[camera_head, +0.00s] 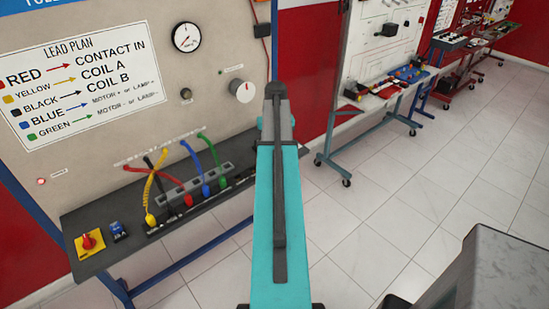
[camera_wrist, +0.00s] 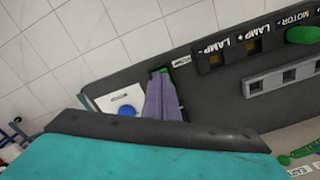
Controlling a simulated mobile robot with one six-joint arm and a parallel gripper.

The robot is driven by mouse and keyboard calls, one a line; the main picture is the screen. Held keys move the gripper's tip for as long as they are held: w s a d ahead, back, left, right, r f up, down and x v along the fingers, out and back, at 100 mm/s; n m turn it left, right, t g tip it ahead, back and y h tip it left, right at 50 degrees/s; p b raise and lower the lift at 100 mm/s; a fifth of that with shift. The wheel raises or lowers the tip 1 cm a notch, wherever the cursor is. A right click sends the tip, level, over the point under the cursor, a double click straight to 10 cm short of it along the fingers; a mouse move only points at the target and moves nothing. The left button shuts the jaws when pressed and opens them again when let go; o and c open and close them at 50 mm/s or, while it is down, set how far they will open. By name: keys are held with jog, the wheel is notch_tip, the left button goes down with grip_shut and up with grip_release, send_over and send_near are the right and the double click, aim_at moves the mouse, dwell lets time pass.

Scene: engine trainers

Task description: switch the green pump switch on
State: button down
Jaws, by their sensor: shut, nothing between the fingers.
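The green pump switch (camera_wrist: 160,71) shows as a small green patch on the dark shelf in the wrist view, beside a small white label. My gripper (camera_wrist: 163,90) shows as closed grey-purple fingers whose tips overlap the switch. The fingers hide most of it, so I cannot tell whether they touch it or which way it is set. In the head view my teal arm hides both the gripper and the switch.
A white plate with a blue button (camera_wrist: 126,110) lies left of my fingers. Sockets marked LAMP and MOTOR (camera_wrist: 250,43) are at the right.

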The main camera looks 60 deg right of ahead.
jog(key=shift+f+b, duration=0.35)
jog(key=shift+f, duration=0.45)
dwell(1.4)
jog(key=shift+r, duration=0.15)
jog(key=shift+r+p, duration=2.25)
jog(key=shift+r, duration=1.1)
